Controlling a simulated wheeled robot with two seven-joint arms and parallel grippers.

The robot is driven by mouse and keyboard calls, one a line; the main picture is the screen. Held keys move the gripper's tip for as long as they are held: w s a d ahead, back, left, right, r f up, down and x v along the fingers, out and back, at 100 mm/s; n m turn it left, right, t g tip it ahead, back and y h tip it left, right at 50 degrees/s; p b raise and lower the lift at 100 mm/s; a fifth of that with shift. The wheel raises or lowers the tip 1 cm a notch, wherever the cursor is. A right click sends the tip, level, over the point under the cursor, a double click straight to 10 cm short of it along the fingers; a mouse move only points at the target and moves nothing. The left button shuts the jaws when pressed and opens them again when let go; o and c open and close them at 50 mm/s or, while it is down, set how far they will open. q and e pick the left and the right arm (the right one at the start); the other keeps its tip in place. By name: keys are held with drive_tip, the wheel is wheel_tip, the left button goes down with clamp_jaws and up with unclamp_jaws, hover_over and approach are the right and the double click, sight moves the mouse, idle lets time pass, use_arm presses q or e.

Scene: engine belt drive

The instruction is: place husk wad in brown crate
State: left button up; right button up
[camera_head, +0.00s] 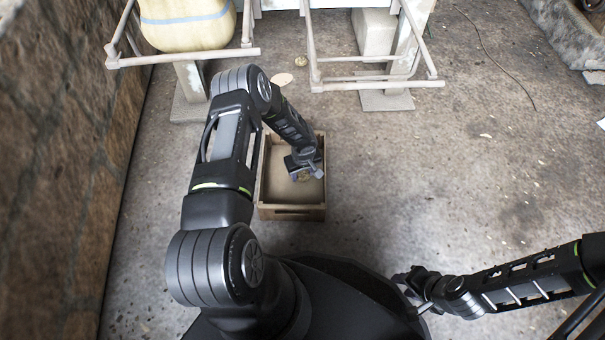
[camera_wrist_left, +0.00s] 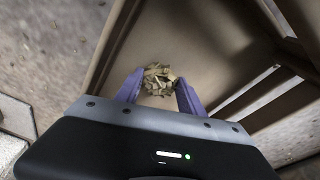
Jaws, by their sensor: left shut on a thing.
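The brown crate (camera_head: 292,213) is an open wooden box on the concrete floor, in front of my base in the head view. Its inner floor and slatted wall show in the left wrist view (camera_wrist_left: 205,35). My left gripper (camera_head: 304,176) reaches down inside the crate's outline. In the left wrist view my left gripper (camera_wrist_left: 160,88) has its purple fingers on either side of the husk wad (camera_wrist_left: 159,78), a small clump of tan flakes, and is shut on it. Whether the wad touches the crate floor I cannot tell. My right gripper (camera_head: 418,290) is low at the right, its fingers unclear.
A metal frame (camera_head: 375,84) on feet stands beyond the crate, with a pale sack (camera_head: 187,25) at the upper left. A brick wall (camera_head: 60,170) runs along the left. Open floor lies right of the crate.

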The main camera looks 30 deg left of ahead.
use_arm(q)
drive_tip(key=o, duration=0.9)
drive_tip(key=shift+f, duration=0.15)
drive_tip(key=o, duration=0.4)
drive_tip(key=shift+o, duration=0.2)
drive_tip(key=shift+r, duration=0.2)
